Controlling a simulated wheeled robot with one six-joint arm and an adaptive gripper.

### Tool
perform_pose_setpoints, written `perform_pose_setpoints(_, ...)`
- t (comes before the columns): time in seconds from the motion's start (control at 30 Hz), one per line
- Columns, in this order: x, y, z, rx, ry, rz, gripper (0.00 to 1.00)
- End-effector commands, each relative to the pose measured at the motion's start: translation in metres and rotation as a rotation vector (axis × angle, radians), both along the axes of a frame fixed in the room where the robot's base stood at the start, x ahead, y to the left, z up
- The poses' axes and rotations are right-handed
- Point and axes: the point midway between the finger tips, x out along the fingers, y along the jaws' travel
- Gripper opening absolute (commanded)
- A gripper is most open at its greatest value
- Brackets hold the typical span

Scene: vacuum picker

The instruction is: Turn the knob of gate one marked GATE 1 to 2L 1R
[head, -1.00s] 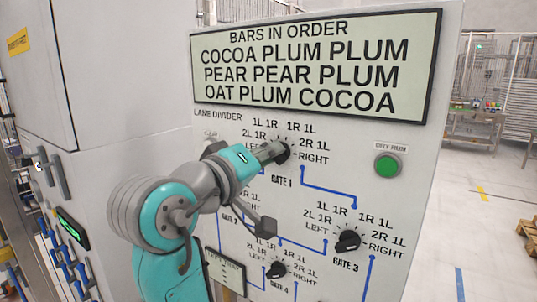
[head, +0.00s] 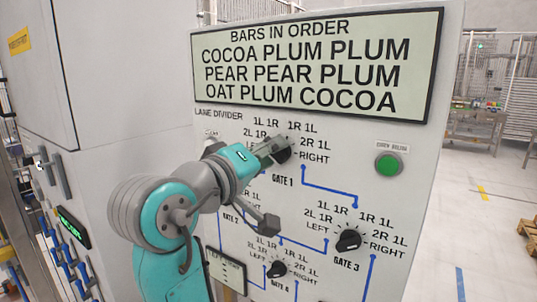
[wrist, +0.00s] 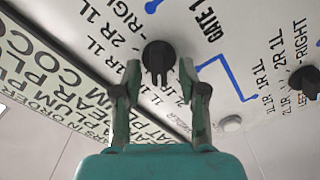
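The black GATE 1 knob (head: 284,156) is on the upper part of the white lane divider panel. In the wrist view the knob (wrist: 158,56) has its bar pointing down the picture, toward the 1L 1R and 2L 1R labels. I cannot tell exactly which mark it points to. My gripper (head: 275,149) is at the knob from the left in the head view. In the wrist view my gripper (wrist: 160,68) is open, one finger on each side of the knob with gaps. The 2L 1R label (head: 254,135) shows at the knob's upper left; LEFT is partly hidden.
The GATE 3 knob (head: 348,240) and GATE 4 knob (head: 277,269) sit lower on the panel. My arm covers the GATE 2 area. A green button (head: 387,164) is at the right. The bar order board (head: 318,65) is above.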

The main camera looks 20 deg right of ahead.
Motion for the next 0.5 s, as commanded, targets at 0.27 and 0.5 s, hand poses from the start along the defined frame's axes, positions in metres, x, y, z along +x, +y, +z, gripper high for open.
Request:
perform_pose_setpoints(0.27, -0.006, 0.009, 0.000, 0.000, -0.001, 0.003, 0.42)
perform_pose_setpoints(0.5, -0.031, 0.045, 0.000, 0.001, -0.002, 0.006, 0.42)
